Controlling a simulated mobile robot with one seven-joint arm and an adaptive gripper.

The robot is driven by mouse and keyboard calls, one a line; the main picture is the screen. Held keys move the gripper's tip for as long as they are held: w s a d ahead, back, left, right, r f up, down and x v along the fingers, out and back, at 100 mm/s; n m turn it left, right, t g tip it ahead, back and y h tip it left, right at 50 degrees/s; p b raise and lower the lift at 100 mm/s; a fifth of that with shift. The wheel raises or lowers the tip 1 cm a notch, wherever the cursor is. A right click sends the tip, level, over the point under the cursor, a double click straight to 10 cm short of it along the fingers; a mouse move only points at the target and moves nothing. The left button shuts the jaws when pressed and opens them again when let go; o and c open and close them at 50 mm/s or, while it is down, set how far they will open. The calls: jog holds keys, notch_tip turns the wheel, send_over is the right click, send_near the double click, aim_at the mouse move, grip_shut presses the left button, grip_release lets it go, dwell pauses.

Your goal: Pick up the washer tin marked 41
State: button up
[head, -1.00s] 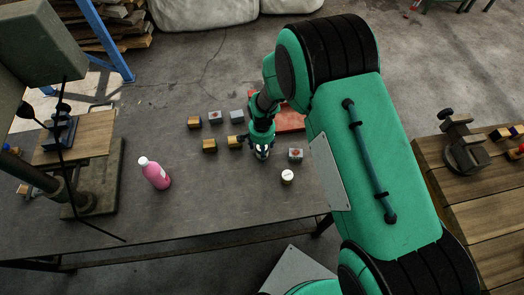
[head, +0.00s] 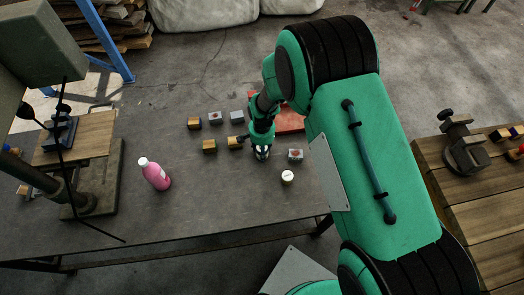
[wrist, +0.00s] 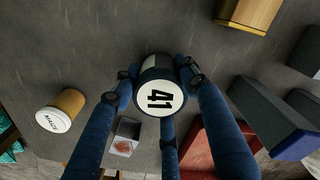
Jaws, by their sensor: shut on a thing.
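The washer tin (wrist: 160,95) shows in the wrist view with a white lid marked 41 and a dark side. The blue fingers of my gripper (wrist: 159,78) press around it from both sides, with another finger below it in the picture. In the head view my gripper (head: 262,153) points down at the bench top, and it mostly hides the tin. My gripper is shut on the tin. I cannot tell whether the tin still touches the bench.
A second tin, yellow with a white lettered lid (wrist: 53,120), stands nearby, also in the head view (head: 287,177). A small box (head: 295,155) is right of my gripper. Several small blocks (head: 209,146) lie left. A pink bottle (head: 155,174) stands on the bench (head: 215,205).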

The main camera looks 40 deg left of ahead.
jog(key=shift+r, duration=0.1)
notch_tip(320, 180, up, 10)
jog(key=shift+f+p, duration=0.1)
jog(key=shift+p, duration=0.6)
dwell(0.4)
